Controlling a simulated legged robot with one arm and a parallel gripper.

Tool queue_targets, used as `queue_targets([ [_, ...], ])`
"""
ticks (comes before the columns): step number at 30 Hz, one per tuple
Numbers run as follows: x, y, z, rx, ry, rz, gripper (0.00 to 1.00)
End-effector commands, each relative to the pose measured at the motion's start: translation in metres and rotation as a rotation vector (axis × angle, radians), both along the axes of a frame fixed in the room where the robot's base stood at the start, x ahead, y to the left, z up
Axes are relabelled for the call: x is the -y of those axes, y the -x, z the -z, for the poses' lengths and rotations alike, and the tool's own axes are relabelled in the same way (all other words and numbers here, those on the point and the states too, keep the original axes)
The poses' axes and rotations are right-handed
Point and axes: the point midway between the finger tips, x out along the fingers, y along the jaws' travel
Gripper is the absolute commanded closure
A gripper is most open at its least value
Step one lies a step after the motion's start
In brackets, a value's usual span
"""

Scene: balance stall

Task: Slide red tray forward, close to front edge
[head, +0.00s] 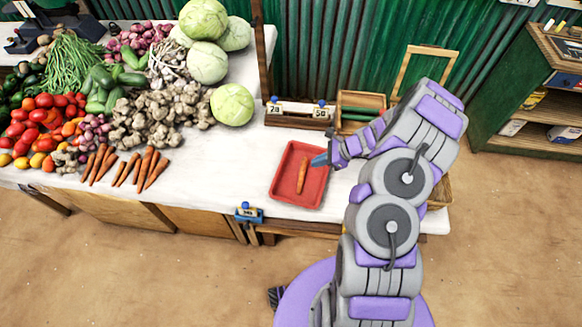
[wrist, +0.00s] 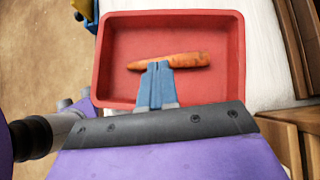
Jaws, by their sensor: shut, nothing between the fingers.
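The red tray (head: 284,186) lies on the white counter near its front edge, in the head view. One carrot (head: 302,174) rests inside it. In the wrist view the red tray (wrist: 120,60) fills the upper middle, and the carrot (wrist: 195,59) lies across its floor. My gripper (head: 319,160) is at the tray's right side in the head view. In the wrist view my gripper (wrist: 158,68) is shut and empty, its blue fingertips over the tray floor and overlapping the carrot's lower edge. I cannot tell whether the fingertips touch the carrot or the tray.
Several vegetables cover the counter's left, with loose carrots (head: 154,170) near the front edge. A weight holder (head: 298,114) and a wooden box (head: 360,103) stand behind the tray. A small blue device (head: 248,212) sits at the front edge. The white counter (head: 235,165) is bare left of the tray.

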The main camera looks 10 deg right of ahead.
Motion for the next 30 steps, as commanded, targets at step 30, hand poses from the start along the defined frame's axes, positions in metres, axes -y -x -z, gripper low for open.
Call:
queue_targets([
  [30,-0.103,-0.032,0.072,-0.002,0.001,0.004,1.0],
])
